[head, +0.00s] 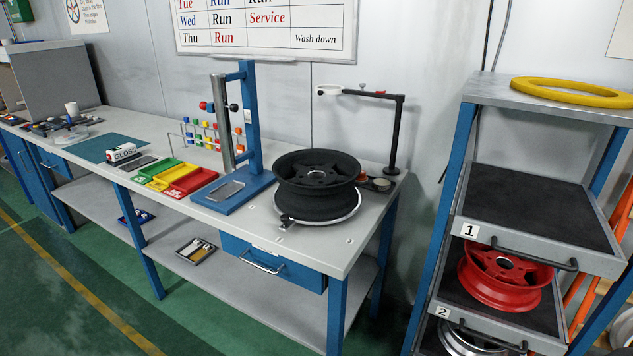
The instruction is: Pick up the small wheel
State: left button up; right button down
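A black wheel (316,179) lies flat on a round silver plate (337,218) at the right end of the workbench. A red wheel (503,276) lies in the rack at the right, below the top drawer marked 1. A silver wheel (476,341) shows partly at the bottom of the rack, cut off by the frame and the tray above it. The frame does not settle which wheel is the small one. Neither of my grippers is in view.
A grey workbench (215,235) runs along the wall. A blue stand (246,150) and a black arm stand (397,140) flank the black wheel. Red, yellow and green trays (188,181) lie left of it. A yellow ring (571,92) sits on the rack top. Green floor (60,300) is clear.

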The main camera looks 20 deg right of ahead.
aim_at(299, 195)
jog(key=i+l+z, duration=0.25)
jog(key=z, duration=0.15)
jog(key=i+l+z, duration=0.2)
jog(key=z, duration=0.25)
jog(key=i, duration=0.1)
